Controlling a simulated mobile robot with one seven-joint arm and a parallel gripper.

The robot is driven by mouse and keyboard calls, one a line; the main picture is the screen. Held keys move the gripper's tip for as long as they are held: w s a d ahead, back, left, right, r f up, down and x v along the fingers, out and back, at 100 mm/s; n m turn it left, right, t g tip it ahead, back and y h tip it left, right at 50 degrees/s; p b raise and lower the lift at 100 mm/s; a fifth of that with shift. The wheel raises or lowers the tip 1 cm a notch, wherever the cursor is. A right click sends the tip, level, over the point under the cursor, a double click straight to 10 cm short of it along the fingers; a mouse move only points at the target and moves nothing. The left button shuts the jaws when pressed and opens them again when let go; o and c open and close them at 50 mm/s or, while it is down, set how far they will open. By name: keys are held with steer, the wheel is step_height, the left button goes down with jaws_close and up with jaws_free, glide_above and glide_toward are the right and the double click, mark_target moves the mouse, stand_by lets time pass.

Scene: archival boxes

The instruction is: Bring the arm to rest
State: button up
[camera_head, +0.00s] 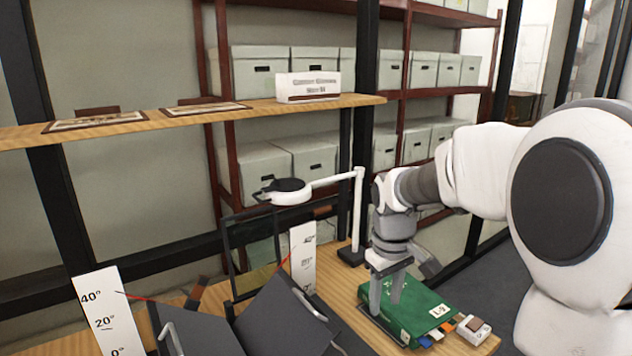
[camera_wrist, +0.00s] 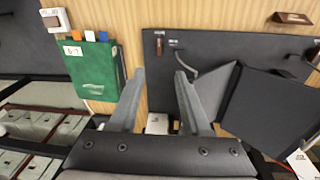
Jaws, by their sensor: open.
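My arm reaches in from the right in the head view, with my gripper (camera_head: 386,297) pointing down at the wooden desk (camera_head: 345,282). In the wrist view my gripper (camera_wrist: 161,76) has its two fingers spread, with nothing held between them. In the wrist view the green item (camera_wrist: 92,72) lies left of the fingers, clear of the gap. Whether a finger touches it cannot be told.
A dark angled cradle (camera_head: 285,318) stands left of my gripper, with white angle scales (camera_head: 303,258) beside it. A white lamp post (camera_head: 357,215) rises close behind. A wooden shelf (camera_head: 225,112) crosses above, and grey archival boxes (camera_head: 262,72) fill the racks behind.

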steer(key=s+r+m+t, duration=0.2)
steer(key=s+r, duration=0.1)
steer(key=s, duration=0.8)
steer(key=s+r+m+t, duration=0.2)
steer(key=s+r+m, duration=0.1)
steer(key=s, duration=0.7)
steer(key=shift+s+d+r+m, duration=0.2)
steer(key=shift+s+r+m, duration=0.15)
steer(key=shift+r, duration=0.3)
